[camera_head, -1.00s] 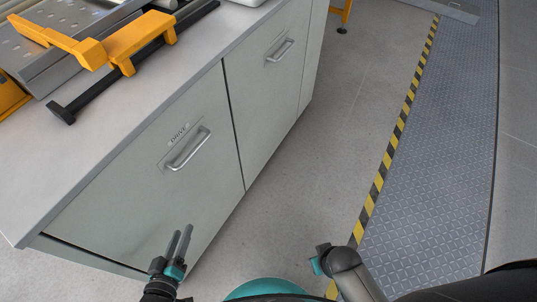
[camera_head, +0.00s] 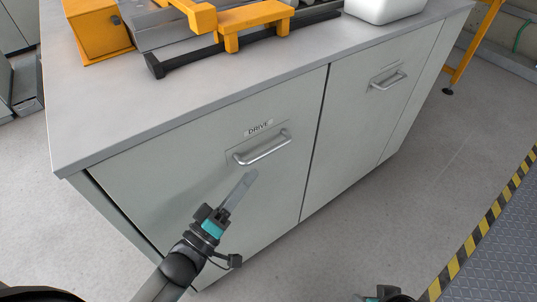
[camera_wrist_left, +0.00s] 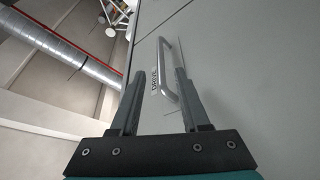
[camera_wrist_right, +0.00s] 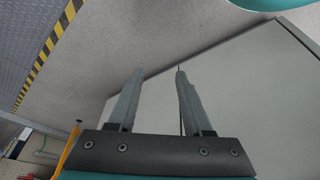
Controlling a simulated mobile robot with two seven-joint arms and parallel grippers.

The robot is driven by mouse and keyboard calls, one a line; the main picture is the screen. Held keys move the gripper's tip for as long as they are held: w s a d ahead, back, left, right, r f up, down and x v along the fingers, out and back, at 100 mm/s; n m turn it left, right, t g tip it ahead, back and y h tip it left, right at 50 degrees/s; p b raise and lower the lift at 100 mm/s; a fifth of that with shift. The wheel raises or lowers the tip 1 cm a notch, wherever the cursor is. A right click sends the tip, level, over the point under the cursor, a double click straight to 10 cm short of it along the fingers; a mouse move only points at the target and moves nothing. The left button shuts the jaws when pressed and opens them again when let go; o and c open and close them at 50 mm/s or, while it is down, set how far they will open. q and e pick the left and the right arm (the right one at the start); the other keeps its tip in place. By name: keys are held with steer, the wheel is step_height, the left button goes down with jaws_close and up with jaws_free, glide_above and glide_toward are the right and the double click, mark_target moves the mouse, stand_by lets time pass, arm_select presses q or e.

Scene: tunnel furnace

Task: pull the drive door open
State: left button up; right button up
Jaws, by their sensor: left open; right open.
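The drive door (camera_head: 200,170) is a grey-green cabinet front, shut flush with the cabinet, with a DRIVE label (camera_head: 258,127) above its silver bar handle (camera_head: 262,148). My left gripper (camera_head: 248,178) is just below and in front of the handle, apart from it. In the left wrist view the left gripper (camera_wrist_left: 160,78) is open, with the handle (camera_wrist_left: 168,70) showing between and beyond its fingers. My right gripper (camera_wrist_right: 156,75) is open and empty in the right wrist view, facing the floor and a cabinet side. In the head view only a bit of the right arm shows at the bottom edge.
A second door (camera_head: 360,110) with its own handle (camera_head: 388,80) is to the right. The worktop (camera_head: 110,105) above carries yellow and dark fixtures and a white box (camera_head: 383,8). Open floor (camera_head: 330,240) lies in front, bordered by a striped line (camera_head: 490,215).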

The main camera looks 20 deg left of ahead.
mark_target(268, 150)
arm_select(q)
steer(key=b+x, duration=0.2)
steer(key=x, duration=0.5)
steer(key=shift+w, duration=0.15)
steer(key=shift+w+d+r, duration=0.15)
steer(key=shift+w+d, duration=0.15)
steer(key=shift+w, duration=0.3)
arm_select(e)
steer(key=shift+t, duration=0.4)
steer(key=shift+s+r, duration=0.1)
steer(key=shift+r, duration=2.55)
arm_select(q)
jaws_close()
